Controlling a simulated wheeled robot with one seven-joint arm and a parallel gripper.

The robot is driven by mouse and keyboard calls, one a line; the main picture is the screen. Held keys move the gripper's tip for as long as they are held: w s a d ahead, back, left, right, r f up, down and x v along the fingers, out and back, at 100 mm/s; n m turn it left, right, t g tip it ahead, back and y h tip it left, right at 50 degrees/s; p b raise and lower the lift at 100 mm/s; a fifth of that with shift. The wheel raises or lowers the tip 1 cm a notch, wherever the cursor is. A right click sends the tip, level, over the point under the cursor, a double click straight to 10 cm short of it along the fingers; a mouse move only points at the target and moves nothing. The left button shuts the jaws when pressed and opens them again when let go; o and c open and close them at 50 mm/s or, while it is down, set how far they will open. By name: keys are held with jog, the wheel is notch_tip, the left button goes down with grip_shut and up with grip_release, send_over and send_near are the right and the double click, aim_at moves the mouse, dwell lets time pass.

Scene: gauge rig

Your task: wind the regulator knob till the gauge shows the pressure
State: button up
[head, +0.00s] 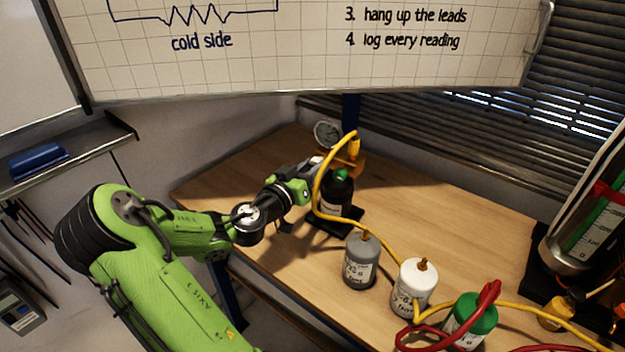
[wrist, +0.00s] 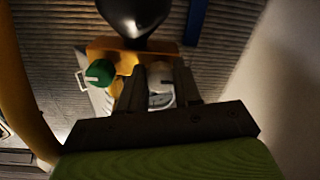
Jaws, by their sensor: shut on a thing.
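The round gauge (head: 327,133) with its pale dial stands above the orange regulator body (head: 352,160), on a dark bottle (head: 335,193) on the bench. Its reading is too small to make out. My gripper (wrist: 158,84) comes to the regulator from the left in the head view and is shut on a pale grey knob (wrist: 160,72). The fingers lie on either side of this knob.
A yellow hose (head: 318,190) loops close to my gripper and runs right along the bench. A grey bottle (head: 360,262), a white bottle (head: 414,285) and a green-topped bottle (head: 470,318) with a red lead stand in front. The bench's middle right (head: 470,235) is clear.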

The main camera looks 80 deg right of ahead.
jog(key=shift+f+m, duration=0.1)
jog(key=shift+m, duration=0.2)
jog(key=o, duration=1)
jog(key=shift+o, duration=0.2)
jog(key=b+v, duration=0.2)
jog(key=v, duration=1.3)
jog(key=shift+a+b, duration=0.3)
jog(key=shift+a, duration=0.1)
jog(key=shift+w, duration=0.2)
